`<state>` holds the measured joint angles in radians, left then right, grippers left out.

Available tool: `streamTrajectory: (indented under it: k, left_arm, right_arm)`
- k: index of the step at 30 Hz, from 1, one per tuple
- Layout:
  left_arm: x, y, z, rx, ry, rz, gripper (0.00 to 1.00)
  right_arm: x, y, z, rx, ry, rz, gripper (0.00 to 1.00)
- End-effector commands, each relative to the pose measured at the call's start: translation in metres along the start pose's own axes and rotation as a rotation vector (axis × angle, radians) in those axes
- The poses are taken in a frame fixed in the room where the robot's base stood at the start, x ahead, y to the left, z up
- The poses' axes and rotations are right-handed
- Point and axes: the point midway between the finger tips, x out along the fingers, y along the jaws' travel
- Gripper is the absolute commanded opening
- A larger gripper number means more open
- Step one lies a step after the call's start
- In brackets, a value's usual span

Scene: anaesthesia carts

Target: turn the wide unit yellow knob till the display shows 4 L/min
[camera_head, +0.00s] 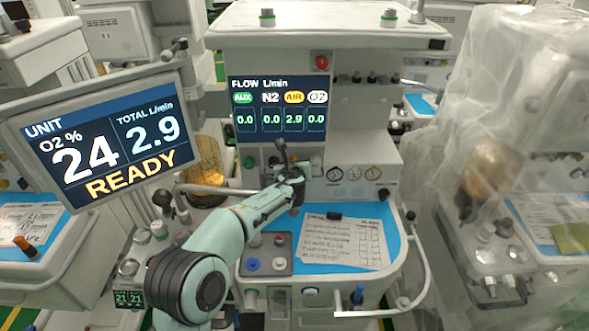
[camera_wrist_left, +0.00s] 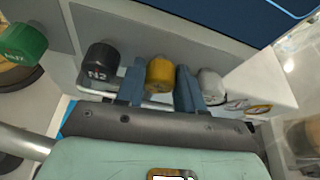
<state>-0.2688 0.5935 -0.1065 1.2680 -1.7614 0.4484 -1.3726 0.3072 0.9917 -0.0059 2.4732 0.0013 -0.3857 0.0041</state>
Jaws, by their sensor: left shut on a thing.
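The wide unit (camera_head: 318,107) stands in the middle of the head view. Its flow display (camera_head: 280,107) reads AUX 0.0, N2 0.0, AIR 2.9 and O2 0.0. In the left wrist view the yellow knob (camera_wrist_left: 159,75) sits between the black N2 knob (camera_wrist_left: 99,62) and a white knob (camera_wrist_left: 211,84). My left gripper (camera_wrist_left: 160,84) is shut on the yellow knob, one blue finger on each side. In the head view this gripper (camera_head: 290,168) is at the panel below the display and hides the knob. My right gripper is not in view.
A side monitor (camera_head: 100,138) at the left reads O2 24 %, total 2.9 L/min and READY. A green knob (camera_wrist_left: 22,44) is at the far left of the row. A paper sheet (camera_head: 343,243) lies on the blue worktop. A plastic-covered cart (camera_head: 500,130) stands right.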

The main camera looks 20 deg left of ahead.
Motion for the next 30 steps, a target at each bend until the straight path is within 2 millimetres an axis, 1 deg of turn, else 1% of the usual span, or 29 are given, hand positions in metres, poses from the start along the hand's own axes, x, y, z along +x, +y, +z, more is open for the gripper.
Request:
streamTrajectory:
  k: [1, 15, 24, 30]
  left_arm:
    - [0.001, 0.002, -0.002, -0.045, -0.005, -0.017, 0.07]
    - [0.001, 0.005, -0.002, -0.458, -0.006, -0.190, 0.07]
    - [0.002, 0.006, -0.003, -0.687, -0.006, -0.285, 0.07]
    - [0.001, 0.007, -0.002, -0.793, -0.005, -0.329, 0.07]
  right_arm:
    - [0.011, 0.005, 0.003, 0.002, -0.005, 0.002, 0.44]
    - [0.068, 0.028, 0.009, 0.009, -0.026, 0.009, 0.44]
    - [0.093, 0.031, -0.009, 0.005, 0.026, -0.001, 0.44]
    - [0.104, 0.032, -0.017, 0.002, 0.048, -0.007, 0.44]
